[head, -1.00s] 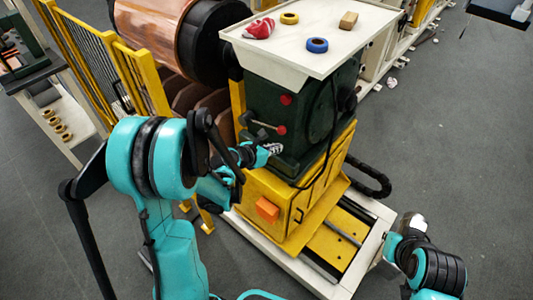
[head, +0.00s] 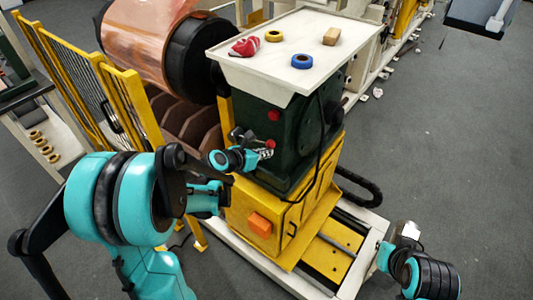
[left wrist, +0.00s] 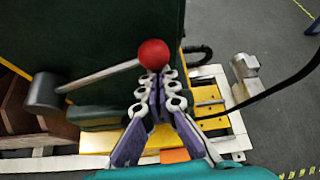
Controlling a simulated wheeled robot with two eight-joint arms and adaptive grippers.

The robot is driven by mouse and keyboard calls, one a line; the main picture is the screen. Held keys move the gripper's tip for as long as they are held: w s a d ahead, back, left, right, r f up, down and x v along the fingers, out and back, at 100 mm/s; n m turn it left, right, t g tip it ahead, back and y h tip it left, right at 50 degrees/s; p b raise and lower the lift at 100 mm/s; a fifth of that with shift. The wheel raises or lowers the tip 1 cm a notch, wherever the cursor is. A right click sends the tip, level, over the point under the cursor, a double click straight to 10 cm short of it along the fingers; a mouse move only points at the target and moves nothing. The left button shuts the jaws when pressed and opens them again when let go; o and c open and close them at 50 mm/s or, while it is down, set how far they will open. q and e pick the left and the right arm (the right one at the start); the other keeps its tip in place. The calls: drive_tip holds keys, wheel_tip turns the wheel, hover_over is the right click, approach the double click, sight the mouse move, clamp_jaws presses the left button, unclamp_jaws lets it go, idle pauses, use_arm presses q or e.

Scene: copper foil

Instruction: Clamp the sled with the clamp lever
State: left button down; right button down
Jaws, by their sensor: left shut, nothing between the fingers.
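The clamp lever (left wrist: 100,76) is a thin metal rod from a dark round hub (left wrist: 44,93) to a red ball knob (left wrist: 153,54) at its right end. In the head view its red ball (head: 270,144) is on the dark green housing's front. My left gripper (head: 265,153) is shut and empty just below the ball; in the left wrist view its fingertips (left wrist: 155,80) overlap the ball's lower edge, and contact cannot be told. The sled appears to be the yellow base (head: 290,217) under the housing. My right gripper (head: 410,231) is at lower right, its jaws unclear.
A second red knob (head: 274,115) sits above the lever. The white tray top (head: 262,62) overhangs the housing and carries tape rolls, a red item and a block. A copper foil roll (head: 150,40) and yellow fence (head: 80,80) stand left. Grey floor is open at right.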

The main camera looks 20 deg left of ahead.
use_arm(q)
drive_tip(key=w+a+r+n+h+p, duration=0.1)
drive_tip(key=w+a+r+p, duration=0.1)
drive_tip(key=a+r, duration=0.5)
drive_tip(key=w+a+r+n+h+p, duration=0.2)
drive_tip(key=w+a+r+p, duration=0.1)
drive_tip(key=a+r, duration=0.3)
drive_tip(key=shift+w+a+r+g+p, duration=0.15)
drive_tip(key=shift+a+r+g+p, duration=0.2)
drive_tip(key=shift+a+p, duration=0.35)
